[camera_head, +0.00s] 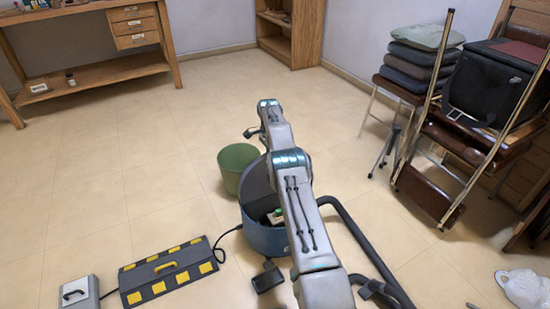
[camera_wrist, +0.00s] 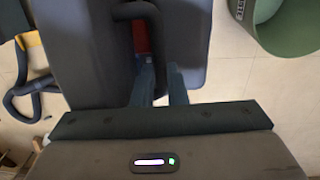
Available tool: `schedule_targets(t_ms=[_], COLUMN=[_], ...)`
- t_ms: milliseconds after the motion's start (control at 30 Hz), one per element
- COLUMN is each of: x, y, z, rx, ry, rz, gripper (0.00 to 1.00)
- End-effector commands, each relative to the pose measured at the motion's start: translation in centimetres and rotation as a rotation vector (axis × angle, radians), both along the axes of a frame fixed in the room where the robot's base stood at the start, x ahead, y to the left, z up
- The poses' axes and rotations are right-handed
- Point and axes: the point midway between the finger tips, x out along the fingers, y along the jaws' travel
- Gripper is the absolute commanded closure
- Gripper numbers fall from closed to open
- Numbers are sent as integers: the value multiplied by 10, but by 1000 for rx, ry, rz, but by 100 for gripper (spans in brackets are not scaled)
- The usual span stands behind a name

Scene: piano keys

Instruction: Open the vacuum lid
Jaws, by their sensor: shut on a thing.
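The vacuum (camera_head: 264,241) is a blue-grey round canister on the floor, partly behind my arm. Its lid (camera_head: 256,180) stands tilted up at the back, and the dark inside of the canister shows below it. In the wrist view the lid (camera_wrist: 85,50) is a dark grey panel with a dark looped handle (camera_wrist: 137,12) and a red part beside it. My gripper (camera_wrist: 158,72) has its two fingers close together at the lid's handle, shut on it. The exact contact is hard to see. In the head view my arm hides the gripper.
A green bucket (camera_head: 236,166) stands just behind the vacuum. A black hose (camera_head: 365,240) curves at the right. Stacked chairs (camera_head: 455,130) stand farther right. Floor at left is clear.

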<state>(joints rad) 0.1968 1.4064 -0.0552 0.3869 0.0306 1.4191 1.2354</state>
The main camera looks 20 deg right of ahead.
Motion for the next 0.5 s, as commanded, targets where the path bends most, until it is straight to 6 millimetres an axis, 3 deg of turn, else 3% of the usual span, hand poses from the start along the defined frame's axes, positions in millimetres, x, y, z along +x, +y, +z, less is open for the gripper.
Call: schedule_targets(t_ms=[33,467,500], x=[2,3,3], y=[1,4,4], z=[-9,-8,-9], rx=[0,4,5], ry=[-8,-10,-10], rz=[3,5,5], gripper=[100,100,79])
